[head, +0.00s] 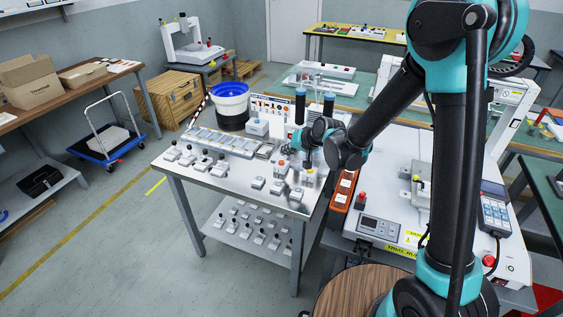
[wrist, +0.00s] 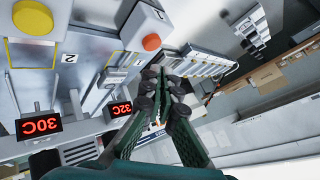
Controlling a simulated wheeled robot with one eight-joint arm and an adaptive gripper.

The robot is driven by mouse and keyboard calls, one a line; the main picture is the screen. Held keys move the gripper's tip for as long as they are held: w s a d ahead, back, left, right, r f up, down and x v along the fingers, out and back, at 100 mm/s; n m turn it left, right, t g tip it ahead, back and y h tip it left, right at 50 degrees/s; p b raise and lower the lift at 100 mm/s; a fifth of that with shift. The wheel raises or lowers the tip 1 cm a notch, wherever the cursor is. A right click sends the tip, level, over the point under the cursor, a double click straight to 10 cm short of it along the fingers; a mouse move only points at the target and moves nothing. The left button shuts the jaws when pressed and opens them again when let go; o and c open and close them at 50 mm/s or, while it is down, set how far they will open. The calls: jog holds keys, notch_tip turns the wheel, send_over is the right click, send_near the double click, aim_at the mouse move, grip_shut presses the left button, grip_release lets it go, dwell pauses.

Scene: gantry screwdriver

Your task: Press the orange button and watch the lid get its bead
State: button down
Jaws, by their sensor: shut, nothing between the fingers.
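The orange button (wrist: 151,42) sits on a small white box in the wrist view, near the top centre. My gripper (wrist: 164,80) is shut, with its fingertips together and empty. In the picture its tips lie just below and to the right of the button; I see no contact. In the head view my gripper (head: 296,151) is above the right part of the grey table (head: 232,180), among small boxes. I cannot tell which small box there bears the orange button. I cannot make out the lid or its bead.
Two red displays, 30C (wrist: 39,125) and 32C (wrist: 121,109), are beside my gripper.

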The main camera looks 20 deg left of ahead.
jog(key=shift+r, duration=2.25)
jog(key=shift+d, duration=0.1)
jog(key=s+d+f+m+h, duration=0.1)
jog(key=s+d+h, duration=0.3)
jog(key=d, duration=1.3)
jog(key=s+d+f+m+h, duration=0.15)
jog(key=s+d, duration=0.35)
jog(key=d, duration=1.2)
jog(key=s+d+f+h, duration=0.2)
jog(key=s+d, duration=0.7)
jog(key=shift+s+d+f+m, duration=0.2)
jog(key=shift+s+d+m, duration=0.15)
jog(key=shift+s, duration=0.05)
jog(key=shift+h, duration=0.25)
